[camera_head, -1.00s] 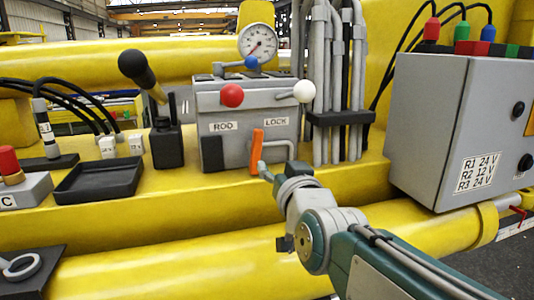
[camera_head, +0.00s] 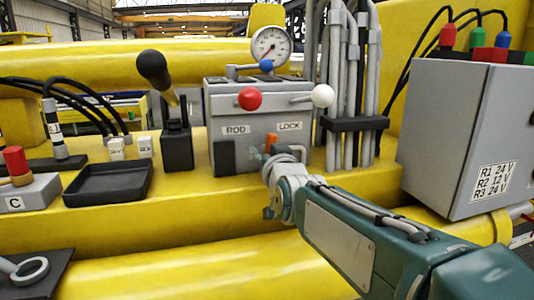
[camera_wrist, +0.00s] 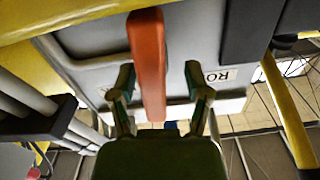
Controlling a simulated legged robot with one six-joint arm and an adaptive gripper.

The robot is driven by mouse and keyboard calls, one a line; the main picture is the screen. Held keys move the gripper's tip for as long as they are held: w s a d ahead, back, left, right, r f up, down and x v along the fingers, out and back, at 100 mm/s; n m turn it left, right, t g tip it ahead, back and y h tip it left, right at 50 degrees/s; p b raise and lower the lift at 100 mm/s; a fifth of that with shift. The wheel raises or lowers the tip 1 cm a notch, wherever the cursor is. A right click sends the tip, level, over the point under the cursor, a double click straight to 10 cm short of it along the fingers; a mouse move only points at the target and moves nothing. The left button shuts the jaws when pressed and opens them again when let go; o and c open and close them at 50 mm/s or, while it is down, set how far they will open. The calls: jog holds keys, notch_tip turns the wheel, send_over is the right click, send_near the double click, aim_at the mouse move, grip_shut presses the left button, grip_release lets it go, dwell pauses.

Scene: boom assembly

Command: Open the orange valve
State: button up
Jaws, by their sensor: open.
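The orange valve handle (camera_head: 271,141) is on the front of the grey control box (camera_head: 262,125), below and between the ROD and LOCK labels. In the head view only its upper part shows; my gripper (camera_head: 267,160) hides the rest. In the wrist view the orange handle (camera_wrist: 149,60) is a long bar running between the two fingers of my gripper (camera_wrist: 159,75). The fingers are apart, one on each side, with a gap visible on both sides of the handle. The handle is nearer the left finger in that view.
A red-knobbed lever (camera_head: 250,99) and a white-knobbed lever (camera_head: 323,96) stick out above the handle. Grey pipes (camera_head: 335,90) stand close to the right. A grey electrical cabinet (camera_head: 450,130) is farther right. A black tray (camera_head: 108,183) lies to the left.

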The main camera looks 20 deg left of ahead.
jog(key=shift+d+r, duration=0.1)
jog(key=shift+d, duration=0.35)
grip_shut()
jog(key=shift+a, duration=0.1)
jog(key=shift+n, duration=0.8)
grip_release()
jog(key=shift+a, duration=0.1)
jog(key=shift+s, duration=0.1)
